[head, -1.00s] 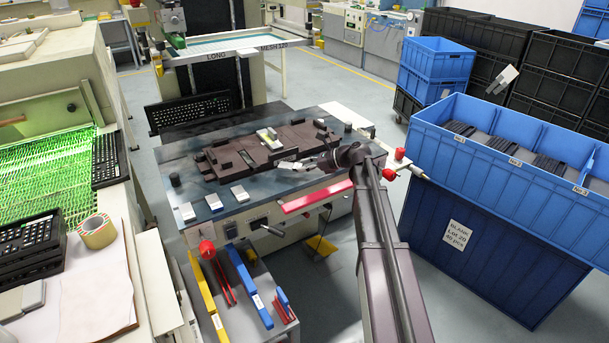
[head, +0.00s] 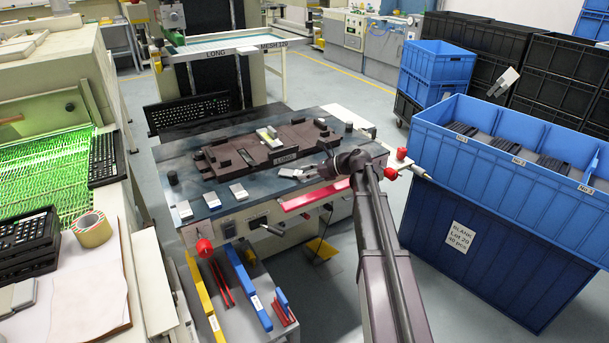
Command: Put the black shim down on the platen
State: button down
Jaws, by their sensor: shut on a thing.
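The platen (head: 190,188) is the dark blue-grey top of the machine in the middle of the head view. A dark brown fixture marked LONG (head: 226,165) lies on it. A small light piece (head: 290,172) shows just left of the fingers.
Several light blocks (head: 212,200) stand along the platen's front left. Black knobs (head: 173,178) stand near its corners. A red bar (head: 305,199) runs along the front edge. A blue bin (head: 480,145) stands at the right. A tool cart (head: 262,275) stands in front.

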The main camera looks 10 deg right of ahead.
jog(key=shift+f, duration=0.1)
jog(key=shift+c, duration=1)
grip_release()
jog(key=shift+s+d+r+p, duration=0.25)
jog(key=shift+d+r+p, duration=0.05)
jog(key=shift+d+r, duration=0.15)
jog(key=p+v, duration=0.3)
jog(key=v, duration=0.6)
jog(key=shift+p+v, duration=0.5)
jog(key=shift+v, duration=0.45)
jog(key=shift+f, duration=0.15)
